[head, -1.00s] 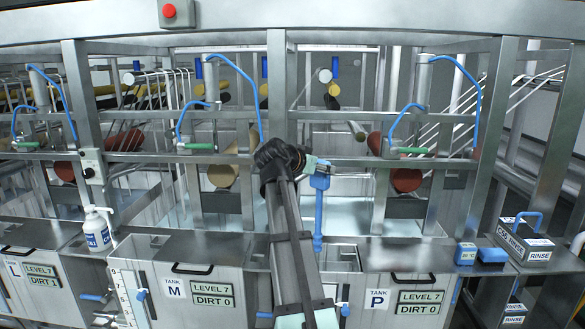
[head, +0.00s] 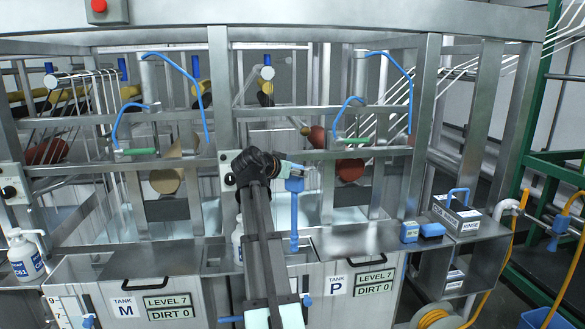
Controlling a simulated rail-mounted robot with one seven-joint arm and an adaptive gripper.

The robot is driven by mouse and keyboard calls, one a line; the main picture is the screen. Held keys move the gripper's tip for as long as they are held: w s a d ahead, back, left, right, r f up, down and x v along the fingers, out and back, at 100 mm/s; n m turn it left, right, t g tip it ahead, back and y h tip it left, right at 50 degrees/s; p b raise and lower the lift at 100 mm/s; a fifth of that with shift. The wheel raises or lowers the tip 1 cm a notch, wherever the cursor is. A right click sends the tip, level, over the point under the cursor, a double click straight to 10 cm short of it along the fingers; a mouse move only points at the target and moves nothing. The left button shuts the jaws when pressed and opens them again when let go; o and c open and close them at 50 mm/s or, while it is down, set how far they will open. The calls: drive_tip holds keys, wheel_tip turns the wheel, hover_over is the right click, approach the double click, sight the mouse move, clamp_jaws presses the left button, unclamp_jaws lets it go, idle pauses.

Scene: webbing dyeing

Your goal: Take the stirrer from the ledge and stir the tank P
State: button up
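My gripper (head: 303,171) is shut on the blue stirrer (head: 294,212), near its top. The stirrer hangs upright, with its lower end in front of the steel ledge in the picture. Whether that end touches anything is unclear. Tank P (head: 317,280) is the steel tank with the "P", "LEVEL 7" and "DIRT 0" labels, below and right of the stirrer. Pale liquid shows behind the ledge. My arm hides part of the tank front and ledge, and the fingertips are small.
Steel posts and crossbars with blue hoses stand behind the gripper. Blue blocks (head: 431,230) and a grey rinse box (head: 455,213) sit on the ledge at right. A white bottle (head: 25,257) stands at left, near tank M (head: 85,275). Bare ledge (head: 355,240) lies right of the stirrer.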

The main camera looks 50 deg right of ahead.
sight(293, 232)
drive_tip(key=shift+f+b, duration=7.35)
drive_tip(key=shift+f, duration=3.8)
drive_tip(key=shift+a, duration=0.1)
